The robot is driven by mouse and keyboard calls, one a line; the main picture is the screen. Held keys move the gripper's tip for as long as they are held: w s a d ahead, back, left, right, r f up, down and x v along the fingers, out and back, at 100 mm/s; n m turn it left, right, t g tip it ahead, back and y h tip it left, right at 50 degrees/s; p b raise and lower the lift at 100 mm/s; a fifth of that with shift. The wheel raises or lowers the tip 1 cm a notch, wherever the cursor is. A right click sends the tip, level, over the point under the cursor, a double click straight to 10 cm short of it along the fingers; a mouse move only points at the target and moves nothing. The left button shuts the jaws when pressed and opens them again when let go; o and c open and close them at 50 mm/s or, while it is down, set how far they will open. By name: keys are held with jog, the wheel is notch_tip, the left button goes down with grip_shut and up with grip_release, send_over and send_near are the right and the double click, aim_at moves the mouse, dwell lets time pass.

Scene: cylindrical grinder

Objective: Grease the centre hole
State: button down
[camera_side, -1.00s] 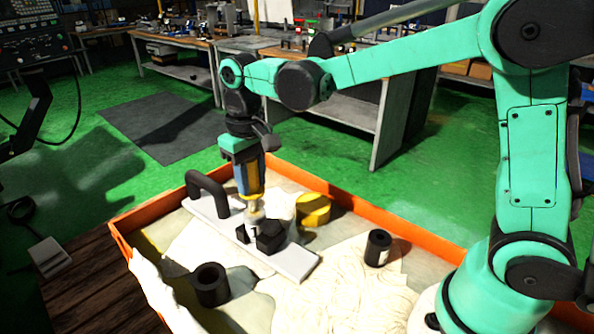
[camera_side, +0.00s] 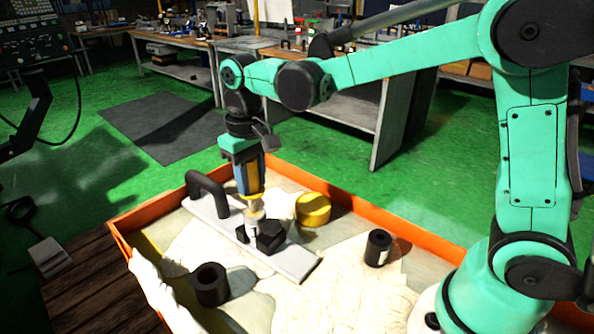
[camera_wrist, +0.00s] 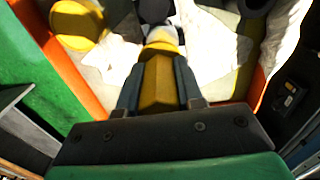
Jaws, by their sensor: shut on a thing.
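My gripper (camera_side: 249,175) points down over the orange-edged tray and is shut on a yellow-handled tool (camera_wrist: 157,85) with a pale tip. In the side view the tool's pale end (camera_side: 256,211) is low beside black blocks (camera_side: 270,236) on a white plate (camera_side: 293,262). I cannot tell whether the tip touches them. In the wrist view the yellow handle lies between both fingers, and its far end is near dark parts. No centre hole can be made out at the tip. A round yellow tin (camera_side: 313,209) stands right of the plate.
The orange tray (camera_side: 425,240) has raised walls. Inside are a black hollow cylinder (camera_side: 211,284) at front left, another black cylinder (camera_side: 377,248) at right, and pale crumpled cloth or paper (camera_side: 340,295). A black arched handle (camera_side: 207,187) rises from the plate's far end.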

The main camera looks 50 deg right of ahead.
jog(key=shift+s+a, duration=0.35)
jog(key=shift+s, duration=0.05)
jog(key=shift+w, duration=0.1)
jog(key=shift+w+d, duration=0.35)
jog(key=shift+d, duration=0.1)
jog(key=shift+s+a, duration=0.25)
jog(key=shift+r, duration=0.1)
jog(key=shift+r, duration=2.95)
